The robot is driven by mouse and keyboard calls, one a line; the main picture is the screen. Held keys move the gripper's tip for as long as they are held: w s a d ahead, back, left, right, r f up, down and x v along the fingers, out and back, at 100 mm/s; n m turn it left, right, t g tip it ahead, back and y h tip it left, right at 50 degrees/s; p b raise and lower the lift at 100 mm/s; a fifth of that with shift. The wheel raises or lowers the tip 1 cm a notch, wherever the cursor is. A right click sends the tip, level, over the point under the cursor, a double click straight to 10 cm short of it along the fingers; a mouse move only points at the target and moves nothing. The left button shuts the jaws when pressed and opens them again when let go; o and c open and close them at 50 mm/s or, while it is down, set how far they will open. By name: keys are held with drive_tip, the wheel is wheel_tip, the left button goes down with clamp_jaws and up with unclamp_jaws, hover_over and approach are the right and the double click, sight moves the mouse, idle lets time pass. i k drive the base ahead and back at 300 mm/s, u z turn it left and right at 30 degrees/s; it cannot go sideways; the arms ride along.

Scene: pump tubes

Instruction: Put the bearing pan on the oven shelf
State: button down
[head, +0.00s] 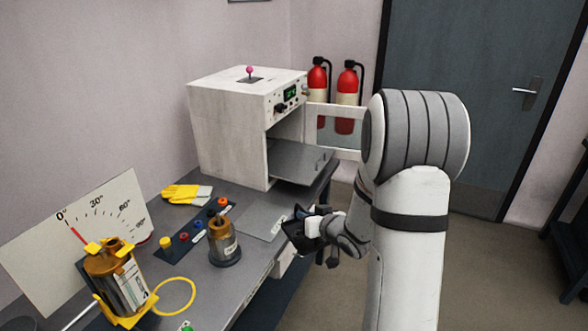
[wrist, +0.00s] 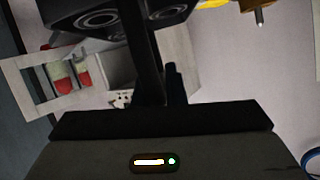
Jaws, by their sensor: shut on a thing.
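The dark bearing pan (head: 296,236) is held over the front edge of the bench, right of the bottle. It also fills the top of the wrist view (wrist: 128,22), where round bearings show in its compartments. My gripper (head: 313,226) is shut on the pan; its fingers show dark in the wrist view (wrist: 160,85). The white oven (head: 228,130) stands at the back of the bench with its door (head: 338,125) swung open to the right. The grey oven shelf (head: 300,161) sticks out of the opening, and I see nothing on it. The pan is in front of and below the shelf in the picture.
A grey plate (head: 262,222) is near the pan. An amber pump unit (head: 119,278) and dial board (head: 105,215) stand left. Two fire extinguishers (head: 346,97) stand behind the oven door.

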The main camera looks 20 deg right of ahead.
sight(285, 164)
drive_tip(key=k, duration=0.9)
drive_tip(key=z, duration=0.35)
drive_tip(key=i, duration=0.85)
drive_tip(key=z, duration=0.75)
drive_tip(key=i, duration=1.9)
drive_tip(key=u, duration=0.5)
